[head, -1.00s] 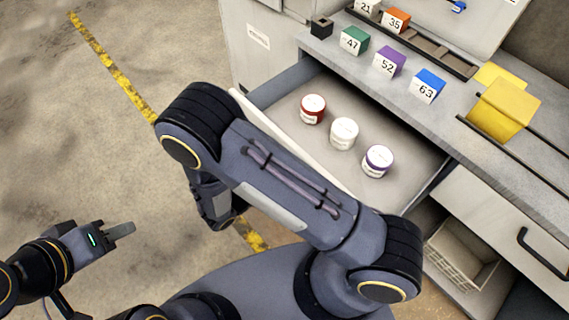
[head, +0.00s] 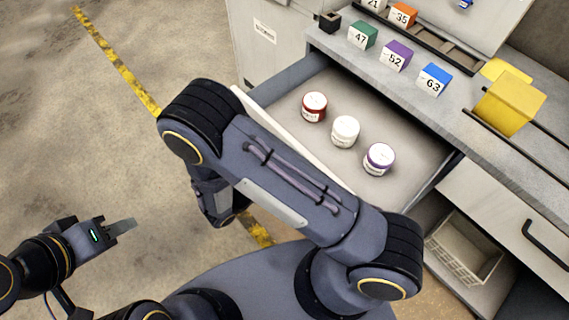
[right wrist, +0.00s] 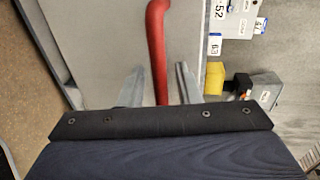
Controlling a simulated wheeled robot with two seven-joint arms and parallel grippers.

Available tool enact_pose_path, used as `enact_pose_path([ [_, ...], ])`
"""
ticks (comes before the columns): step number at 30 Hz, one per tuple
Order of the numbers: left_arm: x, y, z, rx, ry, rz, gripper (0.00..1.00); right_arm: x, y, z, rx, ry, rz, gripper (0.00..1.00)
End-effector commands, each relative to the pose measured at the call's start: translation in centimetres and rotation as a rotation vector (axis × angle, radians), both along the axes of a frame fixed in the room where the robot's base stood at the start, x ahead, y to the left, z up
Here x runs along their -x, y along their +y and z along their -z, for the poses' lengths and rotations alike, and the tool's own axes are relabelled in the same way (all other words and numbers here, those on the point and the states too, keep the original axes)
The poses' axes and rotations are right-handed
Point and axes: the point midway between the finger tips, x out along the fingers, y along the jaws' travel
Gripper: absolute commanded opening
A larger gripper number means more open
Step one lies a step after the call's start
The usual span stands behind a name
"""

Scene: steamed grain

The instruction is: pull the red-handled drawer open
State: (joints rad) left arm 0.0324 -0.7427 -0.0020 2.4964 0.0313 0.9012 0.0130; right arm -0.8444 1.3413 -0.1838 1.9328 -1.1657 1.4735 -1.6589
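The drawer with the red handle stands well out from the cabinet in the head view, with its pale front panel (head: 262,122) partly behind my right arm. The red handle (right wrist: 157,45) runs between the two fingers of my right gripper (right wrist: 160,84) in the right wrist view. The fingers flank the handle closely and appear shut on it; the contact itself is not clear. In the head view my right arm hides the handle and these fingertips. My left gripper (head: 122,228) is over the floor at lower left, away from the drawer, seen edge-on and apparently empty.
A red-banded jar (head: 314,107), a white jar (head: 345,131) and a purple-banded jar (head: 379,159) stand upright in the drawer. Numbered blocks and a yellow box (head: 508,103) sit on the counter (head: 500,130). A basket (head: 465,250) is below. Open floor lies left.

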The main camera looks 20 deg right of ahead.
Motion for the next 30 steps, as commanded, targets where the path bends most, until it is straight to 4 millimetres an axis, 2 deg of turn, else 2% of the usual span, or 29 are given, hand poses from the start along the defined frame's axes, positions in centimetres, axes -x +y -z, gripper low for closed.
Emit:
enact_pose_path([
  [7,0.0,0.0,0.1,0.000,0.000,0.000,0.36,0.2,0.8,-0.2,-0.001,-0.002,-0.002,0.30],
  [19,0.0,0.0,0.7,0.000,0.000,0.000,0.36,2.6,6.4,-1.4,-0.001,-0.001,-0.002,0.30],
  [23,0.0,0.0,0.7,0.000,0.000,0.000,0.36,2.9,7.0,-1.5,-0.001,-0.001,-0.001,0.30],
  [30,0.0,0.0,0.7,0.000,0.000,0.000,0.36,2.9,7.1,-1.6,0.000,0.000,0.000,0.30],
])
